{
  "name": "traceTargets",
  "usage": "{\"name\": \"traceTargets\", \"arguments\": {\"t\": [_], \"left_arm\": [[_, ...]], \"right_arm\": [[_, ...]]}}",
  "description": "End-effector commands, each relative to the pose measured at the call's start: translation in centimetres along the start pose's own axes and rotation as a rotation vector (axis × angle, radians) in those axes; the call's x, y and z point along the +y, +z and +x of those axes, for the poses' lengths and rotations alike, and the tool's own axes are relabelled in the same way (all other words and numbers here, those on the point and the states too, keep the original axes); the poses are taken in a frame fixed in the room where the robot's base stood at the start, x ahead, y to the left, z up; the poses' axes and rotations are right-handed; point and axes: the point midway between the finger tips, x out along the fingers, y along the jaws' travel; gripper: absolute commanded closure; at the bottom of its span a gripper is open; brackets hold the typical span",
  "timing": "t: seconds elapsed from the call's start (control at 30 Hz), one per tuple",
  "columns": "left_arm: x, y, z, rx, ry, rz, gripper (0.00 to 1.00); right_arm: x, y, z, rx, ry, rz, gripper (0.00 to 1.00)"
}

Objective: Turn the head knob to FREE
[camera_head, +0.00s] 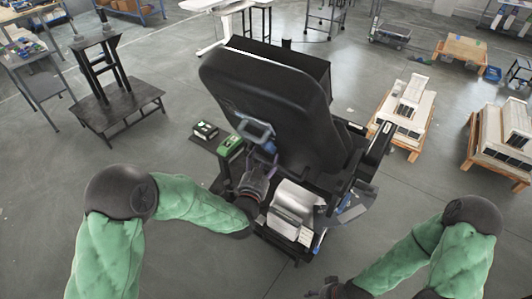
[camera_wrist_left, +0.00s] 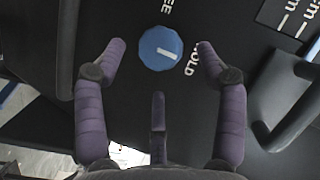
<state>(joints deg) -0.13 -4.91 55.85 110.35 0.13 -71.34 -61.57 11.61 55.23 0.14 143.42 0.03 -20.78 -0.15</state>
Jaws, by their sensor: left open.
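In the left wrist view a round blue knob (camera_wrist_left: 160,48) with a white pointer line sits on a black panel (camera_wrist_left: 185,105). The end of another word, reading EE (camera_wrist_left: 166,7), is cut off above the knob. My left gripper (camera_wrist_left: 158,57) is open, with a purple finger on each side of the knob and gaps to it. In the head view my left gripper (camera_head: 265,158) is at the black seat-like unit (camera_head: 265,95); I cannot make out the knob there. My right gripper (camera_head: 338,290) is partly cut off at the bottom.
Black curved handles (camera_wrist_left: 295,105) stand at the panel's right in the wrist view. In the head view a green box (camera_head: 230,147) is left of my left gripper. A black stand (camera_head: 105,80) is at left, and pallets with white parts (camera_head: 405,115) are at right.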

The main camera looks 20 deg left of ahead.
Motion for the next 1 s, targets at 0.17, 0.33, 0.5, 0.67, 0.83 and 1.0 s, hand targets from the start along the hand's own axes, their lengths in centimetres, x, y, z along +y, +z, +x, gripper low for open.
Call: {"name": "traceTargets", "arguments": {"t": [0.17, 0.33, 0.5, 0.67, 0.83, 1.0], "left_arm": [[0.0, 0.0, 2.4, 0.000, 0.000, 0.000, 0.29], [0.0, 0.0, 3.3, -0.001, 0.000, 0.000, 0.29], [0.0, 0.0, 3.5, -0.001, 0.001, 0.000, 0.29], [0.0, 0.0, 3.5, -0.001, 0.001, -0.001, 0.37], [0.0, 0.1, 3.5, -0.002, 0.000, -0.001, 0.82], [0.0, 0.1, 3.5, -0.003, 0.001, -0.003, 0.83]], "right_arm": [[0.0, 0.0, -0.1, 0.000, 0.000, 0.000, 0.38], [0.0, 0.0, -0.1, 0.000, 0.000, 0.000, 0.38], [0.0, 0.0, -0.1, 0.000, 0.000, 0.000, 0.38], [0.0, 0.0, -0.1, 0.000, 0.000, 0.000, 0.38], [0.0, 0.0, -0.1, 0.000, 0.000, 0.000, 0.38], [0.0, 0.0, 0.0, 0.000, 0.000, 0.000, 0.38]]}}
